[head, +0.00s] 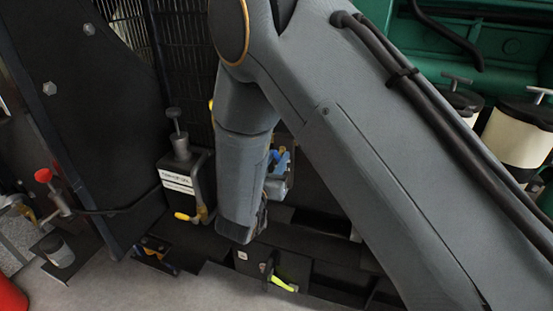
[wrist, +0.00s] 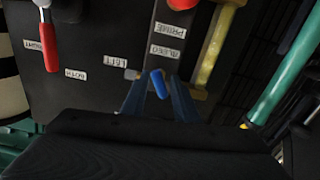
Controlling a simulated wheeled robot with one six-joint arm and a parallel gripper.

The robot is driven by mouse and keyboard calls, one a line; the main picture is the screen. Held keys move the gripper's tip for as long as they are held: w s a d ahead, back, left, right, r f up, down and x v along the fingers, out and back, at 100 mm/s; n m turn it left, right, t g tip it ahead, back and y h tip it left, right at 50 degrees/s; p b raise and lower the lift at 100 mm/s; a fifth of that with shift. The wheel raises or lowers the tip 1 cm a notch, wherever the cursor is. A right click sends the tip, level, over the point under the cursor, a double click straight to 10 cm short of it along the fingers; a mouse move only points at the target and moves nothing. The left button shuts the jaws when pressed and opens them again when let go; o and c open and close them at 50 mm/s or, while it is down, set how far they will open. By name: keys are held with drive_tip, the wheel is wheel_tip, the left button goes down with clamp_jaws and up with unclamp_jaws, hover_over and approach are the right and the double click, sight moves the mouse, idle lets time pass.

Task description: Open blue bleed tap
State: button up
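The blue bleed tap (wrist: 158,83) shows in the wrist view as a short blue handle in front of a dark panel, near an upside-down BLEED label (wrist: 163,52). My gripper (wrist: 157,88) reaches toward the panel with its two fingers apart, one on each side of the blue handle. Gaps seem to show between the handle and the fingers, so it looks open; contact is hard to tell.
In the wrist view a red-handled lever (wrist: 48,45) is at upper left, and a yellow pipe (wrist: 217,50) runs just right of the fingers. A green bar (wrist: 285,70) is farther right. In the head view a yellow-tipped lever (head: 186,216) and cream filters (head: 518,138) flank my arm.

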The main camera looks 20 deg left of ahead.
clamp_jaws()
drive_tip(key=shift+m, duration=0.4)
unclamp_jaws()
